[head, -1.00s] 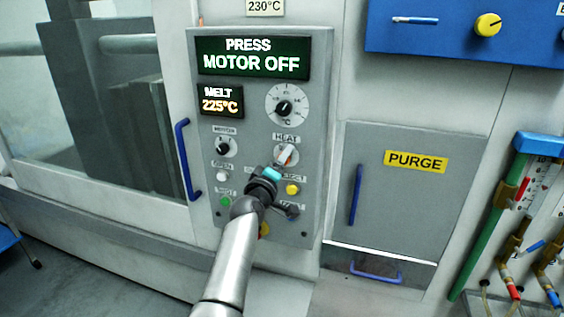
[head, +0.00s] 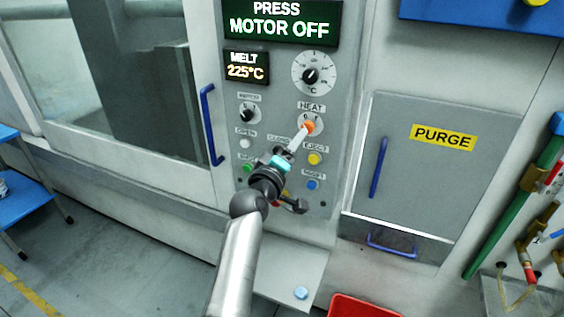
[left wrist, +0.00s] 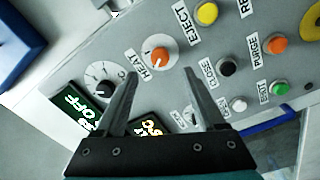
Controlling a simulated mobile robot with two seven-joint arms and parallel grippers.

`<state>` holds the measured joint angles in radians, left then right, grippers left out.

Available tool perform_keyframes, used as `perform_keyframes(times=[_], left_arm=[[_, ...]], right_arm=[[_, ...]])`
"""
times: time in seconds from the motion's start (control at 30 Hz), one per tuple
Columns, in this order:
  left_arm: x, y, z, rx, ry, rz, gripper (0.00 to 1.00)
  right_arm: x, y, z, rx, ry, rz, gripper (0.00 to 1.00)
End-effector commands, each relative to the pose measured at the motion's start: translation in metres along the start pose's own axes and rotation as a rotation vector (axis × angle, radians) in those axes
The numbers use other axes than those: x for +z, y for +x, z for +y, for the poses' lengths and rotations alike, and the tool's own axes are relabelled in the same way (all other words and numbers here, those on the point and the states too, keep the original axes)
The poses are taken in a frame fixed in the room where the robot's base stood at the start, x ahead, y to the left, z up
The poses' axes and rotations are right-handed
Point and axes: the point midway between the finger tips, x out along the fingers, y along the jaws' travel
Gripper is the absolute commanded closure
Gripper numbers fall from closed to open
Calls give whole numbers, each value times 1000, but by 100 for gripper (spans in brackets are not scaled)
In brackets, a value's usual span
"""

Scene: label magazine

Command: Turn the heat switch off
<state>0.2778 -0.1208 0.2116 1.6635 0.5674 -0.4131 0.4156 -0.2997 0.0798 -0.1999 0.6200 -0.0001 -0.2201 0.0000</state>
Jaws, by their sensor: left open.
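The heat switch (head: 308,127) is an orange knob under the HEAT label on the grey control panel. It also shows in the left wrist view (left wrist: 159,56), just beyond the fingertips and lined up with the gap between them. Its exact pointer direction is too small to read surely. My left gripper (head: 301,136) reaches up from below left, its fingertips close in front of the knob. In the left wrist view its two dark fingers (left wrist: 160,73) are apart with nothing held between them. Contact with the knob cannot be made out. My right gripper is not in view.
The motor knob (head: 248,114), temperature dial (head: 313,75), yellow eject button (head: 314,159) and blue button (head: 312,185) surround the switch. A blue door handle (head: 211,125) stands left of the panel. The PURGE door (head: 425,180) is right; a red bin (head: 362,307) lies below.

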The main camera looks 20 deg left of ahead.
Motion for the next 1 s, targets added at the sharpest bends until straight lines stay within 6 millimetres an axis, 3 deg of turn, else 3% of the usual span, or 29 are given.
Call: perform_keyframes(times=[0.3,0.5,1.0], left_arm=[[0,-46,-1,-1,-1,0,28],[1,-64,-1,0,-1,0,28],[0,-69,0,0,-1,0,28]], right_arm=[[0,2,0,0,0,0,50],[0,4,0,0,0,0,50],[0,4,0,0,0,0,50]])
